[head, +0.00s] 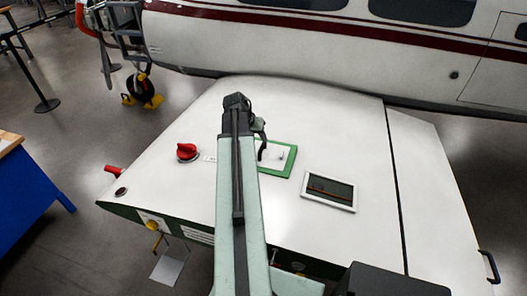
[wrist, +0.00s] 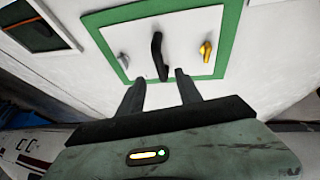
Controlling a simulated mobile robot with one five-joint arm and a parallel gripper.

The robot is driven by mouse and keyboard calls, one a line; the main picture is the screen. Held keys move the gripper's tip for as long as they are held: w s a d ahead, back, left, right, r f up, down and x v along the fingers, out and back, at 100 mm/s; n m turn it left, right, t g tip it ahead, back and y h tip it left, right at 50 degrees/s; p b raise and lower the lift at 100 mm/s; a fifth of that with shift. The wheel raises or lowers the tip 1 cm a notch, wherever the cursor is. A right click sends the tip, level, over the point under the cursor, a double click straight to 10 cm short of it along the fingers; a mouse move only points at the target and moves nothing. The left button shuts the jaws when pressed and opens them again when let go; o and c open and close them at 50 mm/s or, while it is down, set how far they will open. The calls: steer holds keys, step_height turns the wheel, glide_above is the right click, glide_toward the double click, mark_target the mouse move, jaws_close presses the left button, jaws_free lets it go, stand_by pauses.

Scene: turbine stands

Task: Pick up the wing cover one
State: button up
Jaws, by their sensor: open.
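A white cover panel with a green border (head: 291,160) lies on the white wing (head: 340,130), partly hidden behind my arm in the head view. I take it to be wing cover one, but no label is readable. In the wrist view the panel (wrist: 185,32) fills the upper middle. It has a black handle (wrist: 157,50) at its centre, a grey latch (wrist: 124,60) on the left and a yellow latch (wrist: 206,50) on the right. My gripper (wrist: 158,80) is open and empty, its two fingers pointing at the panel just short of the handle.
A red knob (head: 187,152) stands on the wing left of my arm. A dark framed window (head: 329,191) lies right of the panel. The aircraft fuselage (head: 300,35) runs behind. A blue workbench (head: 28,200) is at the left edge.

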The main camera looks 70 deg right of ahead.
mark_target(262, 145)
steer(key=b+x, duration=0.7)
steer(key=x, duration=0.1)
steer(key=shift+w+f, duration=0.1)
steer(key=shift+r, duration=0.25)
jaws_close()
stand_by(1.0)
